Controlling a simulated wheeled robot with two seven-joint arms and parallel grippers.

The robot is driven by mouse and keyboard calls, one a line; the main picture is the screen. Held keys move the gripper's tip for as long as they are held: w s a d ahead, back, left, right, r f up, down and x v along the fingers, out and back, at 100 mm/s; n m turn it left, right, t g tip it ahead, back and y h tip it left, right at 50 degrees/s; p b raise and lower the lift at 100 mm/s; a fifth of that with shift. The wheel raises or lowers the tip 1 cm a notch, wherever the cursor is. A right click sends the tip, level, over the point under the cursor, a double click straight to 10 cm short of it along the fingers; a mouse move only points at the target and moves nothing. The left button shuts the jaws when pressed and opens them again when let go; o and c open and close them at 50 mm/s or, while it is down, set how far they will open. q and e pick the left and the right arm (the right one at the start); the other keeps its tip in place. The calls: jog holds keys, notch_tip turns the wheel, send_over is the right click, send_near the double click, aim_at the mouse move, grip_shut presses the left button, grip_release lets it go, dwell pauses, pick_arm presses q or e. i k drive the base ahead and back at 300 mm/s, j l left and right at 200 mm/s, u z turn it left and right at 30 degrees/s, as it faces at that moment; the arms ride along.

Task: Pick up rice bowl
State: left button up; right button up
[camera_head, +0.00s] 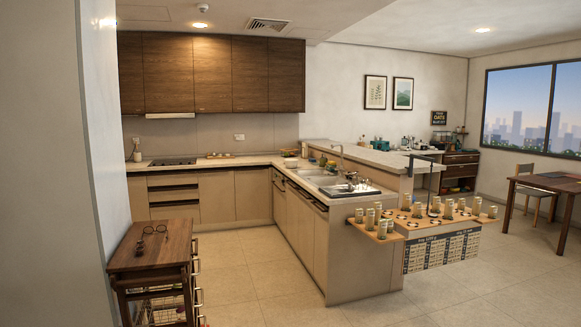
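A small pale bowl shape (290,162) rests on the counter near the inner corner, left of the sink. It is too small and far to tell if it is the rice bowl. A yellowish item shows just above it. Neither of my grippers is in view.
A wooden cabinet (140,257) stands front left. The tiled floor (240,270) between is clear.

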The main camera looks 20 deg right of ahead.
aim_at(290, 163)
jog(key=i+l+z, duration=0.15)
jog(key=i+z, duration=0.15)
jog(key=i, duration=0.35)
jog(key=i+z, duration=0.3)
jog(key=i, duration=0.35)
jog(key=i+l+z, duration=0.1)
jog(key=i+z, duration=0.2)
jog(key=i, duration=0.7)
jog(key=i+j+z, duration=0.15)
jog(key=i+z, duration=0.2)
jog(key=i, duration=0.65)
jog(key=i+j+u, duration=0.1)
jog(key=i+u, duration=0.25)
jog(key=i, duration=0.3)
jog(key=i+u, duration=0.35)
jog(key=i, duration=0.25)
jog(key=i+l+u, duration=0.3)
jog(key=i, duration=0.35)
jog(key=i+j+z, duration=0.15)
jog(key=i, duration=0.4)
jog(key=i+j+z, duration=0.15)
jog(key=i+j, duration=0.15)
jog(key=i, duration=0.2)
jog(key=i+j+z, duration=0.2)
jog(key=i, duration=0.35)
jog(key=j, duration=0.1)
